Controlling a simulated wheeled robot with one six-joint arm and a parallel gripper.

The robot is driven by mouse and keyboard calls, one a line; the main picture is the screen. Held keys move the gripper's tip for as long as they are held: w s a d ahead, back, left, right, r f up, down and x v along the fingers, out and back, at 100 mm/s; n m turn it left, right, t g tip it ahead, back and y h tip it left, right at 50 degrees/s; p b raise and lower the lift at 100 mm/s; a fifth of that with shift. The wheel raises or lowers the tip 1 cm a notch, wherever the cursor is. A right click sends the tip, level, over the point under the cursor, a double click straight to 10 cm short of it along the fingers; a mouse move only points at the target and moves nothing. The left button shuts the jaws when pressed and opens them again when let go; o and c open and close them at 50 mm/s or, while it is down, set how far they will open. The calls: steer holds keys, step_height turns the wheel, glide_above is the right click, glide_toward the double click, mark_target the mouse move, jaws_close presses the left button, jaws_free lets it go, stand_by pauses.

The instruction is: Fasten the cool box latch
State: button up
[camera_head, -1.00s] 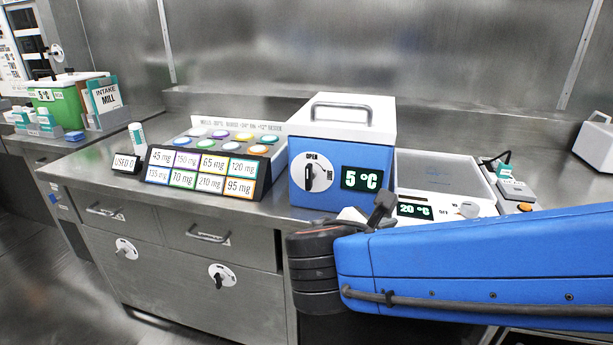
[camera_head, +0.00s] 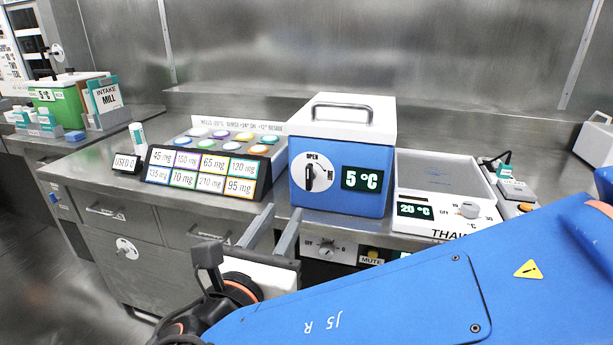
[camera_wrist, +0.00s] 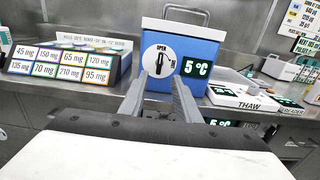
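The cool box (camera_head: 341,199) is blue with a white lid and top handle, and reads 5 °C. It stands on the steel counter, lid down. Its latch (camera_head: 313,173) is a round white dial with a black knob on the front face; the knob stands upright, toward the word OPEN. The latch also shows in the wrist view (camera_wrist: 158,60), just above and between my fingertips; the second label at its lower right is partly hidden. My gripper (camera_head: 282,211) is open and empty, its two grey fingers pointing at the box front, apart from the latch.
A rack of dose labels (camera_head: 203,176) stands close left of the box. A white thaw unit (camera_head: 440,190) reading 20 °C stands close right. Drawers and a control panel with a MUTE button (camera_head: 372,256) lie below the counter edge. Air before the latch is clear.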

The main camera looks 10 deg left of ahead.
mark_target(308, 174)
steer(key=w, duration=1.6)
steer(key=shift+d, duration=0.3)
jaws_close()
